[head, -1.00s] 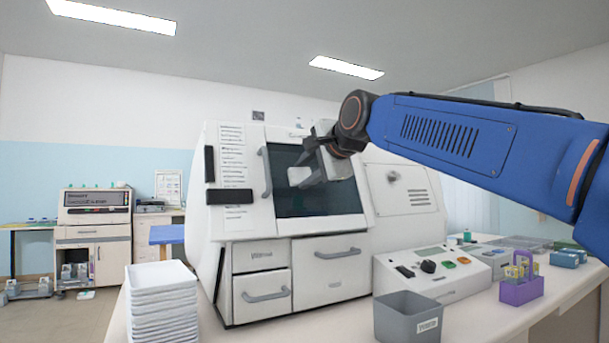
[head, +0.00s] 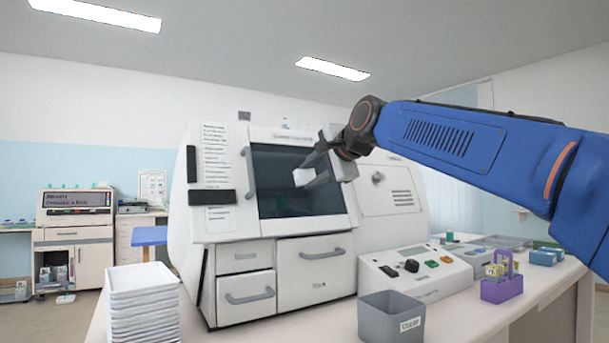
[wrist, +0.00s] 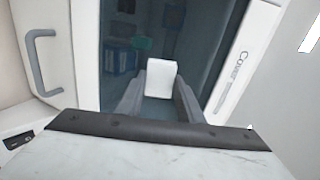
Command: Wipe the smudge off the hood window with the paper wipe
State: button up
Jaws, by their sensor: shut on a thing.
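The hood window (head: 285,190) is a dark glass pane in the front of the white machine. It also fills the middle of the wrist view (wrist: 215,50). My gripper (head: 306,175) is shut on the white paper wipe (head: 301,178), in front of the right part of the window. In the wrist view the wipe (wrist: 160,77) stands upright between the fingers, with the glass behind it. I cannot tell whether the wipe touches the glass. I cannot make out a smudge on the pane.
A grey handle (head: 249,172) stands out at the window's left edge. Below are drawers (head: 315,272). On the bench are a stack of white trays (head: 143,300), a grey bin (head: 391,318), a control box (head: 415,272) and a purple rack (head: 502,290).

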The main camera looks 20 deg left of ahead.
aim_at(282, 178)
jog(key=shift+w+d, duration=1.6)
jog(key=shift+w, duration=0.3)
jog(key=shift+s+a, duration=1.25)
jog(key=shift+s, duration=0.25)
jog(key=shift+s+a, duration=1.2)
jog(key=shift+s, duration=0.25)
jog(key=shift+s+a+f, duration=0.1)
jog(key=shift+s+a, duration=1.2)
jog(key=shift+a, duration=0.05)
jog(key=shift+s, duration=0.1)
jog(key=shift+v, duration=2.95)
jog(key=shift+d, duration=0.15)
jog(key=shift+v, duration=1.45)
